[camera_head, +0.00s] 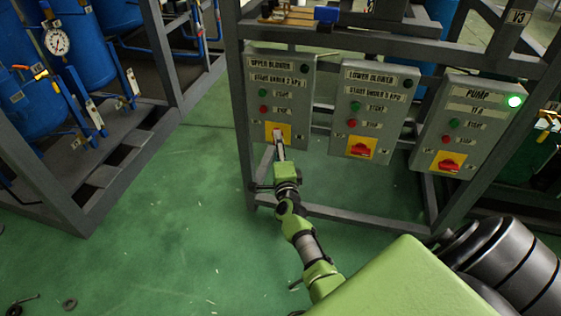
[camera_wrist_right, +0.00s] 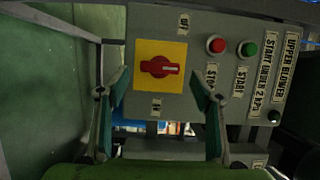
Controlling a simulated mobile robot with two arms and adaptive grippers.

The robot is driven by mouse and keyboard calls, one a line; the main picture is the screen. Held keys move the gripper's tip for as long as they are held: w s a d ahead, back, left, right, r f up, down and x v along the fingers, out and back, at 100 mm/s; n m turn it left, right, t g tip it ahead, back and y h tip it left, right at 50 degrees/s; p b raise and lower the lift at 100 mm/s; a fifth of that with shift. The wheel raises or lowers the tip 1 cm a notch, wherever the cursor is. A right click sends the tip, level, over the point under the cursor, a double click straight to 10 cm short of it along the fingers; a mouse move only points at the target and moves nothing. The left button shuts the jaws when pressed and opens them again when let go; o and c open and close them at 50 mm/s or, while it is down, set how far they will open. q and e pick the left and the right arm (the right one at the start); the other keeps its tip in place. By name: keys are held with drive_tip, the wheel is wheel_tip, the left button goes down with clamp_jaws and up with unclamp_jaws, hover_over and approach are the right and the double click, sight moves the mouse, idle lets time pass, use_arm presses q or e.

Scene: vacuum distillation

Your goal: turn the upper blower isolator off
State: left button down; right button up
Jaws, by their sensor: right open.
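The upper blower isolator is a red rotary knob (camera_wrist_right: 158,67) on a yellow plate (camera_wrist_right: 146,88) low on the grey upper blower box (camera_head: 300,75). In the right wrist view its handle lies horizontal, pointing along the box's long side, with small labels above and below the plate. My right gripper (camera_head: 279,141) reaches the yellow plate in the head view and hides most of the knob there. In the right wrist view my right gripper (camera_wrist_right: 160,80) is open, one finger either side of the knob; contact is not visible. My left gripper is out of view.
The lower blower box (camera_head: 370,100) and the pump box (camera_head: 469,115), each with a red knob on yellow, hang to the right on the grey frame. The pump box's green lamp (camera_head: 514,101) is lit. Blue vessels (camera_head: 75,60) stand at left; green floor between is mostly clear.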

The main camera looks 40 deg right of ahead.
drive_tip(key=v, duration=0.8)
drive_tip(key=shift+a, duration=0.15)
